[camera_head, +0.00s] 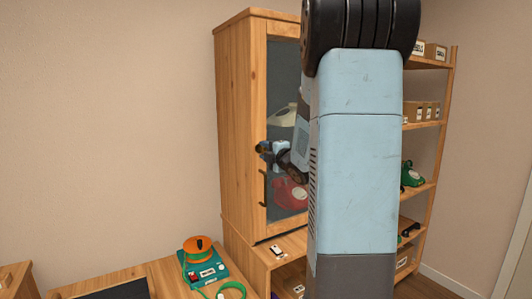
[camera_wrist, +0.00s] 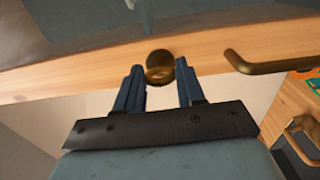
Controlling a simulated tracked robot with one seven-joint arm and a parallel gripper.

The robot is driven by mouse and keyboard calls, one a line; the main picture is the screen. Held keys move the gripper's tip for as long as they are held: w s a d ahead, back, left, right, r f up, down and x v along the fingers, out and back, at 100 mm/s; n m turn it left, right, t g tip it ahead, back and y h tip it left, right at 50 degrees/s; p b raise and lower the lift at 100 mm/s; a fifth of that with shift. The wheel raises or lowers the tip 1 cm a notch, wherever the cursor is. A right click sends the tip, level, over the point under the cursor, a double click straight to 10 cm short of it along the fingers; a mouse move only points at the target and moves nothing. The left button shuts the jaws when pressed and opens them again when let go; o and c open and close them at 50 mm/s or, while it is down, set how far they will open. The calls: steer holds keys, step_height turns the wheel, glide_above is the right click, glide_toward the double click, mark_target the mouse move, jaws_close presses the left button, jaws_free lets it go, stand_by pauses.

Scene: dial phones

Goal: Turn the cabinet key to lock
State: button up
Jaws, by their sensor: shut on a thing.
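The wooden cabinet (camera_head: 235,130) stands against the wall with its glass-panelled door shut. In the wrist view, a brass key (camera_wrist: 160,76) sits at a dark round lock plate (camera_wrist: 160,57) on the door's wooden frame (camera_wrist: 100,66). My gripper (camera_wrist: 161,76) has its two dark blue fingers either side of the key's head and is shut on it. The key's exact angle is hard to tell. In the head view, my gripper (camera_head: 264,149) is at the left edge of the door, above the handle, and the key is too small to make out.
A dark bar handle (camera_head: 263,188) is close below the lock; it also shows in the wrist view (camera_wrist: 270,66). Behind the glass are a red phone (camera_head: 290,194) and a pale phone (camera_head: 284,116). A teal device (camera_head: 204,268) stands on the lower left surface. Shelves stand right.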

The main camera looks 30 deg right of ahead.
steer(key=shift+a+f, duration=0.2)
steer(key=shift+f, duration=0.05)
steer(key=o, duration=1)
steer(key=shift+d+r, duration=0.1)
steer(key=shift+o, duration=0.2)
steer(key=s, duration=1.3)
steer(key=shift+s+d, duration=0.25)
steer(key=shift+s, duration=0.1)
steer(key=s+a+f+m+g, duration=0.1)
steer(key=s+a+m+g, duration=0.5)
steer(key=s+a+m, duration=0.3)
steer(key=s+a+f+m+g, duration=0.2)
steer(key=s+a+m+g, duration=0.4)
steer(key=s+a+m, duration=0.3)
steer(key=s+a, duration=0.2)
steer(key=a, duration=0.1)
steer(key=shift+a+f+m+h, duration=0.3)
steer(key=shift+a, duration=0.05)
